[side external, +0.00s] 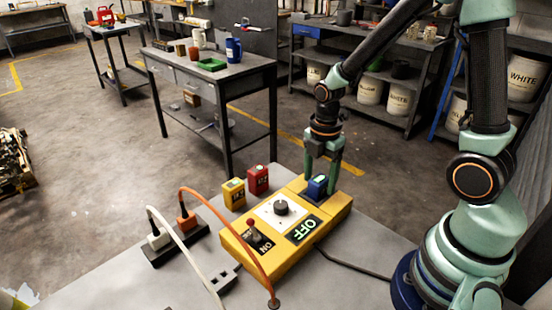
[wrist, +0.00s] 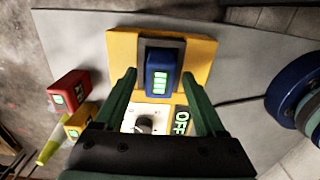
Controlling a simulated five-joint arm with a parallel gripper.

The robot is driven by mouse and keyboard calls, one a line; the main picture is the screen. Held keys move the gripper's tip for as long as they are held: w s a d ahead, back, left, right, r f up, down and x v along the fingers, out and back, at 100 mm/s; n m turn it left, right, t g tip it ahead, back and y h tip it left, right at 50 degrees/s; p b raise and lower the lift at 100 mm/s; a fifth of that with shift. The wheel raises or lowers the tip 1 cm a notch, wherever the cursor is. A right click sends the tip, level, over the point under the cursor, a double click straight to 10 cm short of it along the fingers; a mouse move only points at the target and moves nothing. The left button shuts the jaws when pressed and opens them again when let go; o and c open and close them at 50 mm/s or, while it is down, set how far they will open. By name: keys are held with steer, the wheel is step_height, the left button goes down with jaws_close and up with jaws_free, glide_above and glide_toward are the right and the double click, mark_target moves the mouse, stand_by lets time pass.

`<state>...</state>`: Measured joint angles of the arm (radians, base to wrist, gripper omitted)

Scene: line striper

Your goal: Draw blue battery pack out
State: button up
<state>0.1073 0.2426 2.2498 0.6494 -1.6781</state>
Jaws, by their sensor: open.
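The blue battery pack (side external: 317,186) sits upright in a dark bay at the far end of the yellow box (side external: 262,262). In the wrist view the blue battery pack (wrist: 161,72) shows a lit green level display on its face. My gripper (side external: 322,176) is open above it, with its green fingers around the pack's sides. In the wrist view my gripper (wrist: 164,88) has one finger to the left and one to the right of the pack, with gaps showing. Whether either finger touches the pack I cannot tell. The lower part of the pack is hidden in the bay.
A red pack (side external: 257,180) and a yellow pack (side external: 233,194) stand beside the box on the grey table (side external: 110,281). The box carries a knob (side external: 281,207), a red-tipped lever (side external: 252,229) and an OFF label (side external: 303,229). A power strip (side external: 172,243) with cables lies left.

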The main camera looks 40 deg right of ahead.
jaws_close()
steer(key=shift+r, duration=0.8)
steer(key=shift+r, duration=2.25)
